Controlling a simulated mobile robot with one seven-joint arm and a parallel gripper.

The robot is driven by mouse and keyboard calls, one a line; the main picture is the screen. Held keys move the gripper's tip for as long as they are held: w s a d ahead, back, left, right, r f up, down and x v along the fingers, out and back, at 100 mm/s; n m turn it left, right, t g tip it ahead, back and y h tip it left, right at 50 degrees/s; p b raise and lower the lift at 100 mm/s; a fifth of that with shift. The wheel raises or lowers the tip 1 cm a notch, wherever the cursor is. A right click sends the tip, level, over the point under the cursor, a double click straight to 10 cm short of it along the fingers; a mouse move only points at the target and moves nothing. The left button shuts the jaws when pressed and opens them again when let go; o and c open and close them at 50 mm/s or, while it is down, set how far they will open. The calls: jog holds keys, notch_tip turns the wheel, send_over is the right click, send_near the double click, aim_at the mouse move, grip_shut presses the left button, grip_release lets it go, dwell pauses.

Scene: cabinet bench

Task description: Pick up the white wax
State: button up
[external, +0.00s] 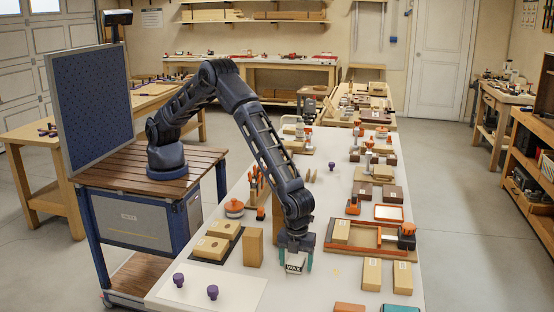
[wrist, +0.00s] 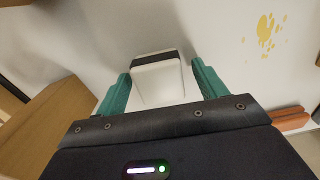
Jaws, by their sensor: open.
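My gripper (external: 294,262) points down over the wax with one finger on each side. In the wrist view my gripper (wrist: 161,74) is open, with a narrow gap showing on either side of the block. The lower part of the wax is partly hidden.
An upright wooden block (external: 253,247) stands left of my gripper, and it fills the lower left of the wrist view (wrist: 45,130). An orange-framed tray (external: 352,251) is to the right. Purple knobs (external: 212,292) stand at front left. Yellow spots (wrist: 265,30) mark the bench top.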

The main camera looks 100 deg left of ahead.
jog(key=c, duration=1.1)
jog(key=shift+r, duration=0.1)
